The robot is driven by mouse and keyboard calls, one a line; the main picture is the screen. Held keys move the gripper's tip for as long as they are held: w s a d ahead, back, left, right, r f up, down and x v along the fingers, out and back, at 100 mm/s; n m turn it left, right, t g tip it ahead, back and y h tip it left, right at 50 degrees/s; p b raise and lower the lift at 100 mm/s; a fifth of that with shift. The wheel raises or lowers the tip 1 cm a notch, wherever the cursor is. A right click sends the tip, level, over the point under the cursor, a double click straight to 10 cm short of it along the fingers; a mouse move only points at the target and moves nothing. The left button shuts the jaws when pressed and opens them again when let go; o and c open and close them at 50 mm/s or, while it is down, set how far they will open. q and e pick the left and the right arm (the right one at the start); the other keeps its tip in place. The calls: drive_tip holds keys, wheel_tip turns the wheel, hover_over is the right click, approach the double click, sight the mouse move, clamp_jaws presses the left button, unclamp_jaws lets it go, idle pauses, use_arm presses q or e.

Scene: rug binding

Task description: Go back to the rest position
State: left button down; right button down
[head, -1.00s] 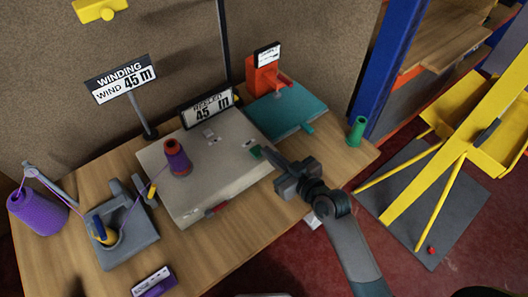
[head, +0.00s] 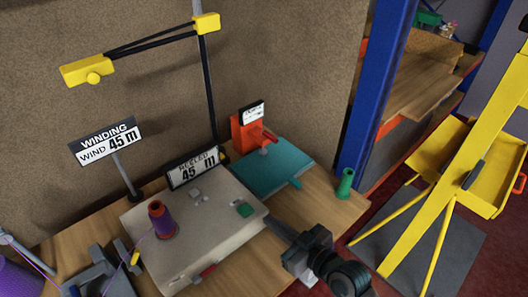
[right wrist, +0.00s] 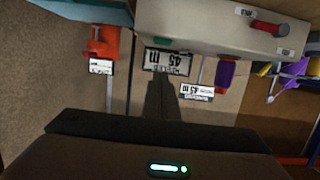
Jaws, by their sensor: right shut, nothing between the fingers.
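My right gripper (head: 274,225) comes in from the lower right in the head view. Its fingers are shut with nothing between them. The tips show just right of the grey machine box (head: 188,244) and its green button (head: 244,209), apart from the button in the picture. The shut fingers also show in the right wrist view (right wrist: 161,84), with the "45 m" display (right wrist: 168,61) beyond the tips. My left gripper is out of view.
A purple-wound spool (head: 163,223) stands on the box. The teal machine (head: 278,168), green spool (head: 345,183) and winding sign (head: 107,143) are on the wooden table. A blue post (head: 376,95) and yellow stand (head: 445,175) are to the right.

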drive_tip(key=shift+s+f, duration=0.1)
drive_tip(key=s+d+f+m+g+h, duration=0.25)
drive_tip(key=s+d+f, duration=0.2)
drive_tip(key=s, duration=0.35)
drive_tip(key=s+d+f+m+g+h, duration=0.1)
drive_tip(key=s+d+f+g+h, duration=0.25)
drive_tip(key=s+d, duration=0.4)
drive_tip(key=s+d+f+m+g+h, duration=0.25)
drive_tip(key=s+d+f, duration=0.2)
drive_tip(key=s, duration=0.45)
wheel_tip(320, 180, down, 30)
drive_tip(key=s+n+g+b, duration=0.1)
drive_tip(key=s+g+b, duration=0.1)
drive_tip(key=s+d+f+b, duration=0.1)
drive_tip(key=s+d+f, duration=0.1)
drive_tip(key=s+f, duration=1.5)
drive_tip(key=shift+s+d+f+g, duration=0.2)
drive_tip(key=shift+f+g, duration=0.25)
drive_tip(key=shift+f, duration=0.4)
drive_tip(key=shift+h, duration=0.25)
